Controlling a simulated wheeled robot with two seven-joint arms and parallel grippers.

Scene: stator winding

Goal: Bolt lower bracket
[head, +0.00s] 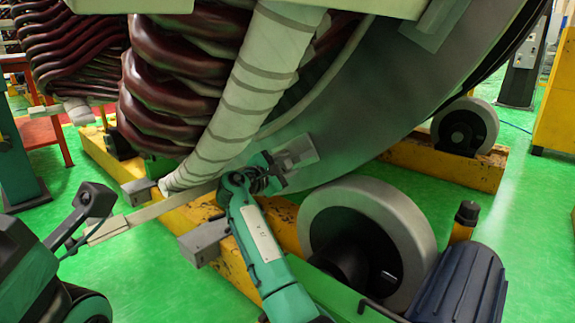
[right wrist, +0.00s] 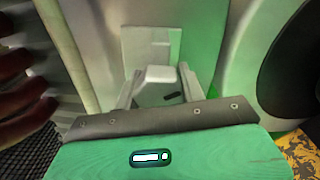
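A flat grey bracket plate (head: 297,152) lies against the lower part of the large grey stator ring (head: 350,110). My right gripper (head: 282,172) is at this plate, at the end of the teal arm. In the right wrist view, the right gripper's two fingers (right wrist: 160,86) stand apart on either side of a small pale block (right wrist: 160,74), with the square plate (right wrist: 150,47) behind it. Small gaps seem to show beside the block. No separate bolt can be made out. My left arm is at the lower left; its fingers cannot be made out clearly.
A white wrapped bundle (head: 240,95) and dark red coils (head: 175,80) hang left of the right gripper. A grey roller (head: 405,225) stands close on its right. A yellow beam (head: 95,150) and a pale bar (head: 150,212) run below.

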